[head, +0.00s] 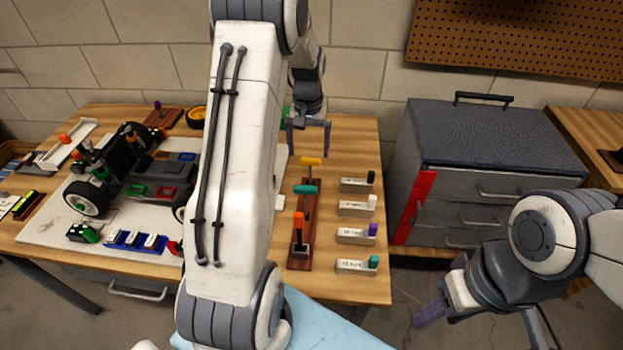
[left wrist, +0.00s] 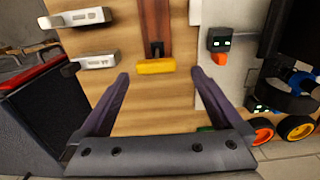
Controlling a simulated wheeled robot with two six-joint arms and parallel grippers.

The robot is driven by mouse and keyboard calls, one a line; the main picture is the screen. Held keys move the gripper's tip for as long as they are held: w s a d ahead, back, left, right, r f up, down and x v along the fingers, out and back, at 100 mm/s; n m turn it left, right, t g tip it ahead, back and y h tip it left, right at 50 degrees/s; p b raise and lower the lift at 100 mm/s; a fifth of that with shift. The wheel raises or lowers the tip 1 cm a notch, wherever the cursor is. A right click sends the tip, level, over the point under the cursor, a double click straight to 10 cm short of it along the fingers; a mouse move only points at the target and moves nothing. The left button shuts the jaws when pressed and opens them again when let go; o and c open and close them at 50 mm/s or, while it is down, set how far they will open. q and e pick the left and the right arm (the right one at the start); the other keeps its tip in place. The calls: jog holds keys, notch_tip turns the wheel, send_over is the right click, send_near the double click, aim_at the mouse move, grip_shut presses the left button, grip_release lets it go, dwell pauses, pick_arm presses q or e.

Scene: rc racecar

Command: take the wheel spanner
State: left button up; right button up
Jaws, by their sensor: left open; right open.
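A tool rack (head: 297,262), a dark red-brown board, lies on the wooden table with yellow (head: 311,161), teal (head: 304,189) and orange (head: 298,219) handled tools. I cannot tell for sure which is the wheel spanner. My left gripper (head: 309,152) is open and empty above the rack's far end, close to the yellow handle. In the left wrist view the yellow handle (left wrist: 155,66) shows just beyond and between the open fingers (left wrist: 158,78), not held. My right gripper (head: 431,313) is off the table at the right, open, partly hidden by its own wrist.
Several small labelled boxes (head: 355,208) stand right of the rack. A partly built racecar (head: 150,175) sits on a pale mat (head: 45,228) at left. A grey drawer cabinet (head: 490,140) stands right of the table. My left arm hides the table's middle.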

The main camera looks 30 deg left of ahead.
aim_at(310, 164)
pick_arm(q)
jog(key=f, duration=0.8)
jog(key=shift+d+f+p, duration=0.25)
jog(key=shift+f+p, duration=0.05)
jog(key=shift+p, duration=0.1)
jog(key=c, duration=1.5)
jog(key=shift+r, duration=0.15)
